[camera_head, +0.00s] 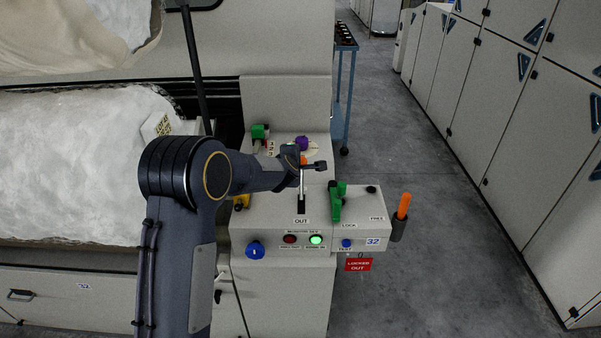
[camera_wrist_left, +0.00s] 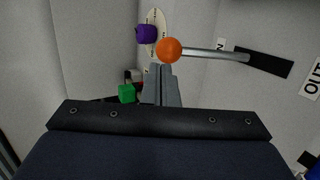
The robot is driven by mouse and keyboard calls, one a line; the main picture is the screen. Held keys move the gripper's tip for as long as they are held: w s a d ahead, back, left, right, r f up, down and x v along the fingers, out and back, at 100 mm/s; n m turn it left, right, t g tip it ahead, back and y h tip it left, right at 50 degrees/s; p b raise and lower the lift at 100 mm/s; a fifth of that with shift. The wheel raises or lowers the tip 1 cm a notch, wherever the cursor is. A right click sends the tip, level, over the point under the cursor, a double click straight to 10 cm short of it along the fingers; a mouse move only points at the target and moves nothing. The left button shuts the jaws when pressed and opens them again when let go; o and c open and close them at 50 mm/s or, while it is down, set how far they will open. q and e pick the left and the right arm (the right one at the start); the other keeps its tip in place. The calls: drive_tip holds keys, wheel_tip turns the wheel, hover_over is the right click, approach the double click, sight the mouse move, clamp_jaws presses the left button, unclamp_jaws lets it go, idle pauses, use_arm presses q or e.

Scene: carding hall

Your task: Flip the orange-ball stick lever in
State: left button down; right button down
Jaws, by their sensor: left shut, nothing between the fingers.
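The lever has an orange ball (camera_wrist_left: 168,49) on a metal stick (camera_wrist_left: 215,53) that rises from a dark slot (camera_wrist_left: 265,62) by an OUT label. In the head view, the stick (camera_head: 302,181) stands above its slot (camera_head: 301,204), the OUT label below it; the ball (camera_head: 304,159) is partly hidden by my gripper. My left gripper (camera_head: 320,166) is shut and empty, close beside the ball. In the wrist view, my shut fingertips (camera_wrist_left: 161,69) are just below the ball; I cannot tell whether they touch. My right gripper is not in view.
A green lever (camera_head: 338,201) stands right of the stick. A purple knob (camera_head: 302,143) and green knob (camera_head: 258,131) lie behind, a blue knob (camera_head: 254,250) in front. An orange handle (camera_head: 403,206) sits in a holder at the right.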

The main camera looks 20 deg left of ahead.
use_arm(q)
drive_tip(key=v, duration=1)
drive_tip(key=shift+r, duration=0.5)
drive_tip(key=shift+s, duration=0.1)
drive_tip(key=s+r+m+g+h, duration=0.1)
drive_tip(key=s+r+m+h, duration=0.15)
drive_tip(key=s, duration=0.45)
drive_tip(key=s+d+r+m+g+h, duration=0.1)
drive_tip(key=s+m, duration=0.3)
drive_tip(key=s, duration=0.2)
drive_tip(key=s+r+m+g+h, duration=0.1)
drive_tip(key=s+r+m+h, duration=0.15)
drive_tip(key=s, duration=0.45)
drive_tip(key=s+f+m+g, duration=0.1)
drive_tip(key=s+f+m, duration=0.2)
drive_tip(key=s, duration=0.6)
drive_tip(key=s+f+m+g+y, duration=0.1)
drive_tip(key=s+f+m+g, duration=0.1)
drive_tip(key=s+m, duration=0.4)
drive_tip(key=s+d+f, duration=0.1)
drive_tip(key=s, duration=0.3)
drive_tip(key=shift+s+f+g, duration=0.3)
drive_tip(key=shift+f, duration=0.1)
